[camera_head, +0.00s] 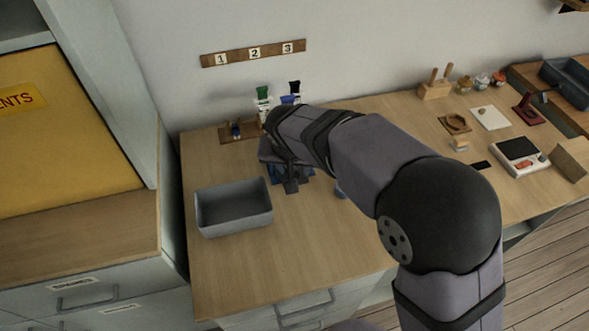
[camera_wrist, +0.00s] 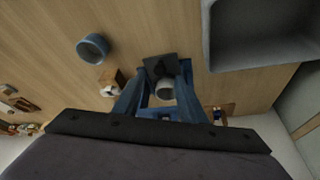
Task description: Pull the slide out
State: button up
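My gripper (camera_wrist: 166,72) shows in the wrist view as two blue fingers spread apart, pointing down toward the table. A dark, flat, squarish piece (camera_wrist: 159,66) lies between or just beyond the fingertips, and a pale round thing (camera_wrist: 166,90) shows between the fingers. I cannot tell if the fingers touch either one. In the head view, my arm hides most of the gripper; a dark piece (camera_head: 291,186) and some blue (camera_head: 277,174) show beneath it, above the table. I cannot make out for sure which thing is the slide.
A grey open tray (camera_head: 234,226) stands front left, apparently empty. A blue cup (camera_wrist: 91,50) and a small wooden block (camera_wrist: 109,82) stand nearby. Several capped bottles, including a green-capped one (camera_head: 263,97), and a wooden stand (camera_head: 228,136) are at the back. The front table is clear.

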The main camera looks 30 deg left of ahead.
aim_at(295, 174)
jog(key=shift+x, duration=1.95)
grip_shut()
